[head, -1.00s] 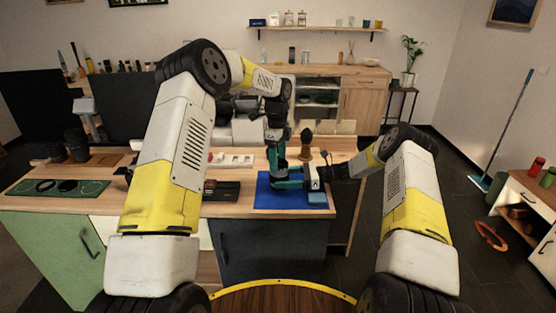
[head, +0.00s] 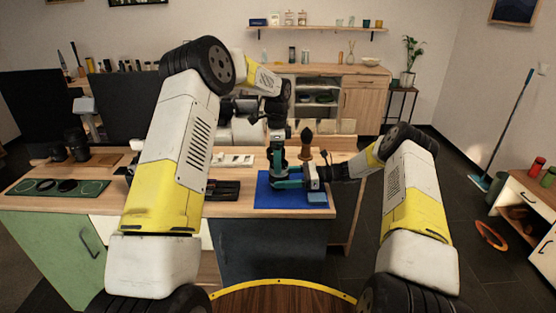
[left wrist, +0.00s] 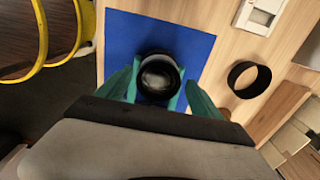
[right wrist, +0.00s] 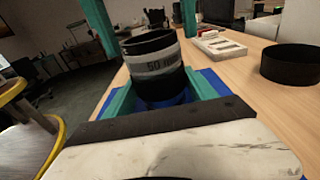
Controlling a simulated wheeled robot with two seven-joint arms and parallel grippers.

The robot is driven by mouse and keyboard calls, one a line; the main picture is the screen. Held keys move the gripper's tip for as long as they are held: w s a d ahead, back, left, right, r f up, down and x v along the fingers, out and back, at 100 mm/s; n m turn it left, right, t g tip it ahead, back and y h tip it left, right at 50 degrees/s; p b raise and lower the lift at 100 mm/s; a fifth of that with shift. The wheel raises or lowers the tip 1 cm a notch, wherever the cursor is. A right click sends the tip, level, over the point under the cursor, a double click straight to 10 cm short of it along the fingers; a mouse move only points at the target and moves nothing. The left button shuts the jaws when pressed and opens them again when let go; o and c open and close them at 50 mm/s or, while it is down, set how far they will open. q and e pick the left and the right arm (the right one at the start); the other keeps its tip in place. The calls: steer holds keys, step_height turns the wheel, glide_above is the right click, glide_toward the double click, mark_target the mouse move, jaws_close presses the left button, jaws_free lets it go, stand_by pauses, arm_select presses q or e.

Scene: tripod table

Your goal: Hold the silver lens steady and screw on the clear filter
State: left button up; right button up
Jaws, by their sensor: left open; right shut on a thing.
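The silver lens (right wrist: 152,66), a silver band between black parts with "50 mm" lettering, stands upright over the blue mat (left wrist: 122,40). My right gripper (head: 284,183) is shut on its lower part; its teal fingers flank the lens in the right wrist view. My left gripper (head: 278,162) is open and empty above the lens, its fingers (left wrist: 158,82) spread to either side of it. From above, the lens top (left wrist: 157,76) shows a black rim around glass. I cannot tell whether the clear filter is part of that rim. In the head view the grippers hide most of the lens.
A black ring (left wrist: 250,80) lies on the wood to the right of the mat. A white tray (right wrist: 219,45) stands behind. A green mat (head: 27,188) with dark round pieces lies at the table's left. A brown knobbed object (head: 306,140) stands behind the blue mat.

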arm_select(q)
steer(key=n, duration=1)
steer(key=shift+s+n, duration=0.15)
steer(key=shift+n, duration=0.25)
steer(key=shift+c, duration=0.5)
steer(key=c, duration=1.6)
steer(key=shift+o, duration=0.2)
steer(key=m, duration=0.3)
steer(key=shift+a+f, duration=0.1)
jaws_close()
